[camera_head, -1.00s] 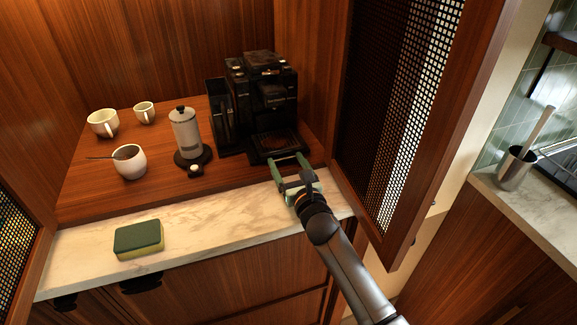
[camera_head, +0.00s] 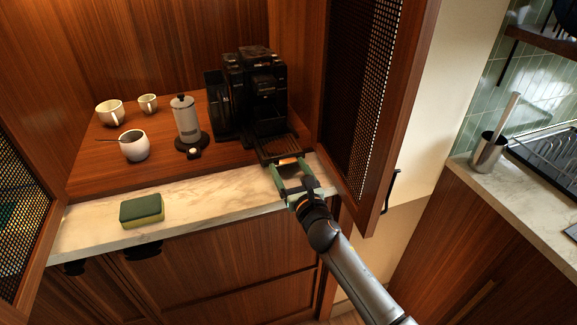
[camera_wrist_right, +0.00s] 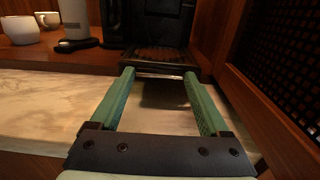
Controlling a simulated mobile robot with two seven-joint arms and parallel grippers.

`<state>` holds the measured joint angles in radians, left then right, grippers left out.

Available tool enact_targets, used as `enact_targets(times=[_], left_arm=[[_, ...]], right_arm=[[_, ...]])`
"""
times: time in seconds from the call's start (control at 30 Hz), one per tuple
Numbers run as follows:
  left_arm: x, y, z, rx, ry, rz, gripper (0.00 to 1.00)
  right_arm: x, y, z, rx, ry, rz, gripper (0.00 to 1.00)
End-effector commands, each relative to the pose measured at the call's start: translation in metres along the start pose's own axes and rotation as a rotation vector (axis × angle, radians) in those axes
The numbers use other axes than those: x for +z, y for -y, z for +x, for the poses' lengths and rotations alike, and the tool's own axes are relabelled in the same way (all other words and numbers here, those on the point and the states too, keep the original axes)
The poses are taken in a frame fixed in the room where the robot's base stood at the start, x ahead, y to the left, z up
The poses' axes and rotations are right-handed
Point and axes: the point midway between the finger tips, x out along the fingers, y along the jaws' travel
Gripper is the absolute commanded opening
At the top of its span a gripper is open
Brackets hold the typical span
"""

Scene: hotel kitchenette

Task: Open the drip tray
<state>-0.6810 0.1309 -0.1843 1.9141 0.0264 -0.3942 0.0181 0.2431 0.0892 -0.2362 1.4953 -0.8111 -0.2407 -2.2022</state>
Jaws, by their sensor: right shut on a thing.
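The black coffee machine (camera_head: 258,90) stands at the right of the wooden shelf. Its slatted drip tray (camera_head: 280,147) sticks out from the base toward the shelf's front edge. It also shows in the right wrist view (camera_wrist_right: 157,59). My right gripper (camera_head: 288,163) comes in from the front over the marble strip. Its green fingers are wide apart and shut on the drip tray, with the tips at the tray's front end, one at each side. The wrist view shows the same finger placing (camera_wrist_right: 158,73). My left gripper is not in view.
A grinder-like press (camera_head: 187,122), a white cup with a spoon (camera_head: 135,147) and two mugs stand left on the shelf. A sponge (camera_head: 142,210) lies on the marble. An open mesh door (camera_head: 365,100) stands close right of my arm. The marble between is clear.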

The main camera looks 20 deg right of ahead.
Motion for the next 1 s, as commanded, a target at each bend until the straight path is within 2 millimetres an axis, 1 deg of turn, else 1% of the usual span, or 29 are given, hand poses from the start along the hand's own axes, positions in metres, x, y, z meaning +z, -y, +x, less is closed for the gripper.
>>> enact_targets(times=[0.17, 0.2, 0.37, 0.6, 0.73, 0.87, 1.0], left_arm=[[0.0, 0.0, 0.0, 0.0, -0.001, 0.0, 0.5], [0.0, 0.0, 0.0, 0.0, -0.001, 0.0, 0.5], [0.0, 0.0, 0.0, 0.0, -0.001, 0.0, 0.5], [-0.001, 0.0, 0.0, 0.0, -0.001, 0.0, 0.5], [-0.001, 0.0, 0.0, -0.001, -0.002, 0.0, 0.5], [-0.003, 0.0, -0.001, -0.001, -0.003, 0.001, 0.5], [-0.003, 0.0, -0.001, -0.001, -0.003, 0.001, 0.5]], right_arm=[[0.0, 0.0, 0.0, 0.0, 0.0, -0.001, 0.0], [0.0, 0.0, 0.0, 0.0, 0.0, -0.001, 0.82], [0.0, 0.0, 0.0, 0.0, 0.0, 0.0, 1.0], [0.0, 0.0, 0.0, 0.0, 0.001, 0.0, 1.0], [0.0, 0.0, -0.006, 0.0, 0.0, -0.001, 1.0], [-0.001, 0.0, -0.023, 0.0, -0.001, -0.002, 1.0], [-0.001, 0.0, -0.05, 0.001, -0.002, -0.002, 1.0]])
